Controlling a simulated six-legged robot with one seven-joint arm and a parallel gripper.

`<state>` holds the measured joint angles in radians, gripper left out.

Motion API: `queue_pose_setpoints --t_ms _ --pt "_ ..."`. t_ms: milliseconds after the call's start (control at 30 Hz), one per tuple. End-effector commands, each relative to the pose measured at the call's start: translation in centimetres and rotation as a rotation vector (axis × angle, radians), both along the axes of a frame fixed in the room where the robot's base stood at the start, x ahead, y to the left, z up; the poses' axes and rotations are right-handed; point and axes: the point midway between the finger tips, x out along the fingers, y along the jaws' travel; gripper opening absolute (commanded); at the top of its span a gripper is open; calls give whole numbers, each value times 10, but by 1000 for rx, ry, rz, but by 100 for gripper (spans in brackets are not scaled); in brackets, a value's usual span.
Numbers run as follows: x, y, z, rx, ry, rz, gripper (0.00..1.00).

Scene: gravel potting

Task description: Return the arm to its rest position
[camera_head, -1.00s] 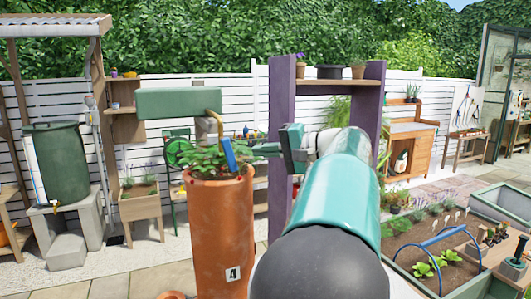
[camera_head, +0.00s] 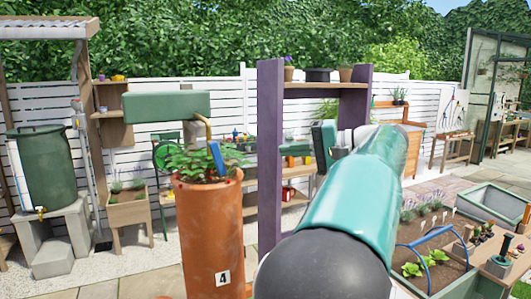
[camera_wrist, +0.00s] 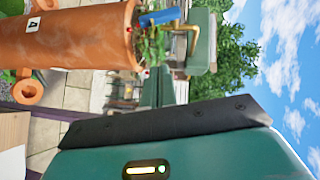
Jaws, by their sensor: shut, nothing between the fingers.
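My arm reaches forward from the lower right in the head view. My gripper (camera_head: 325,146) is at its far end, dark green, small and seen partly from behind, in front of the purple-posted shelf. It is shut and empty, to the right of the tall terracotta pot (camera_head: 212,240) and apart from it. The pot is marked 4 and holds leafy plants (camera_head: 200,160) with a blue tool or tag (camera_head: 216,158) standing among them.
The purple-posted shelf (camera_head: 270,165) stands behind my gripper. A green box with a bent spout (camera_head: 165,106) hangs above the pot's left side. A planter bed with a blue hoop (camera_head: 425,240) is at right. A green barrel (camera_head: 45,165) stands at far left.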

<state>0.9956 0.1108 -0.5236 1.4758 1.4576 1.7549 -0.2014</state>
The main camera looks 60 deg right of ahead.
Motion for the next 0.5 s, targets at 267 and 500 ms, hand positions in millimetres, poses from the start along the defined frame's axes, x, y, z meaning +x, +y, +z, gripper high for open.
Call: queue_pose_setpoints --t_ms 267,500 --pt "0 0 0 1 0 0 0" --pt "37 47 -22 15 93 66 0"
